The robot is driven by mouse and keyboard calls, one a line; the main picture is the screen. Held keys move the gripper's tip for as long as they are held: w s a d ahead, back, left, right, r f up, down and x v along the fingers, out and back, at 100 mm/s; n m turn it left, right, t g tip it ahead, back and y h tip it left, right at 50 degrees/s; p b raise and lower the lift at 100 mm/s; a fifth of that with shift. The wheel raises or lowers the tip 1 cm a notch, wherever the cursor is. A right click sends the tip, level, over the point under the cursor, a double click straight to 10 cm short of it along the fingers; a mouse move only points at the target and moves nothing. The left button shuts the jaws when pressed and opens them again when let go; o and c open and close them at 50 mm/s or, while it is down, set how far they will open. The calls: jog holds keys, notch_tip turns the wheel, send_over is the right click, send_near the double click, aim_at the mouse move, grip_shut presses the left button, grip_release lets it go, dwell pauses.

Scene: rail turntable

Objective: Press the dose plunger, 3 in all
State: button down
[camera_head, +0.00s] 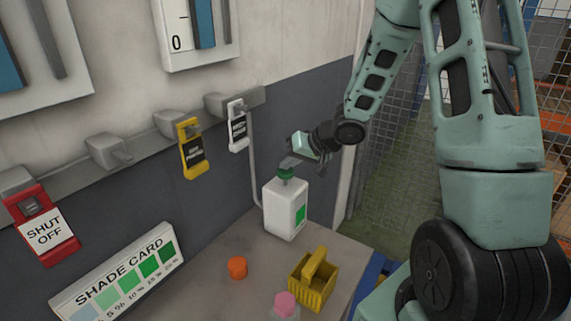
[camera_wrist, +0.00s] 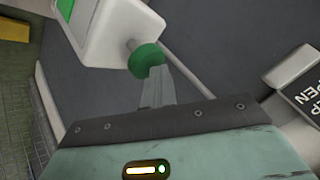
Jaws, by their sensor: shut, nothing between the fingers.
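A white bottle (camera_head: 285,212) with a green label stands upright on the bench near the wall. Its green plunger head (camera_head: 286,173) sits on top, on a pale stem seen in the wrist view. My gripper (camera_head: 287,163) is shut and empty, with its fingertips right at the top of the plunger. In the wrist view the closed fingers (camera_wrist: 157,85) reach to the green plunger head (camera_wrist: 146,60) and overlap it in the picture. I cannot tell for sure whether they touch it. The bottle (camera_wrist: 112,28) shows beyond it.
On the bench (camera_head: 215,262) are an orange cap (camera_head: 237,267), a yellow basket (camera_head: 312,285) and a pink-topped item (camera_head: 285,303). A shade card (camera_head: 122,278) stands at the left. Red, yellow and white tags hang from a wall rail. A mesh fence is at the right.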

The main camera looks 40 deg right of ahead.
aim_at(289, 172)
jog(key=shift+r+p, duration=1.45)
jog(key=shift+p, duration=0.35)
notch_tip(289, 172, up, 5)
jog(key=p, duration=0.6)
